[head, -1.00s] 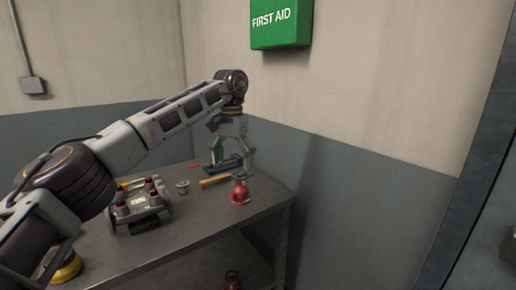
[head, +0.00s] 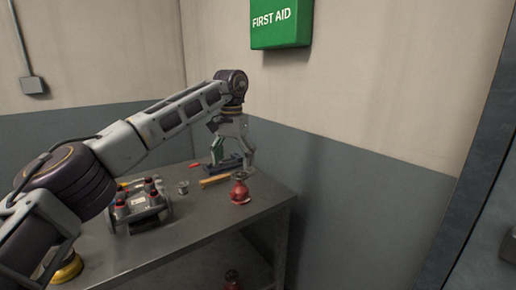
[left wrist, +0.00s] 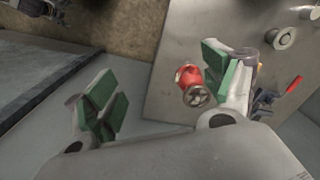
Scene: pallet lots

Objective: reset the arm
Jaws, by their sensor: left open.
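My left arm reaches in from the left in the head view, over a grey metal table (head: 190,238). My left gripper (head: 232,165) points down above the far right part of the table and is open. In the left wrist view its green-padded fingers (left wrist: 165,97) are spread wide with nothing held. A red round object with a valve-like top (head: 240,190) stands on the table near the gripper; it also shows between the fingers in the left wrist view (left wrist: 189,78), nearer the right finger and apart from it. My right gripper is not in view.
A grey device with red-topped parts (head: 138,208), a small spool (head: 183,188) and a yellow-handled tool (head: 215,180) lie on the table. A yellow round object (head: 66,270) is at the near left. A green first aid box (head: 280,22) hangs on the wall.

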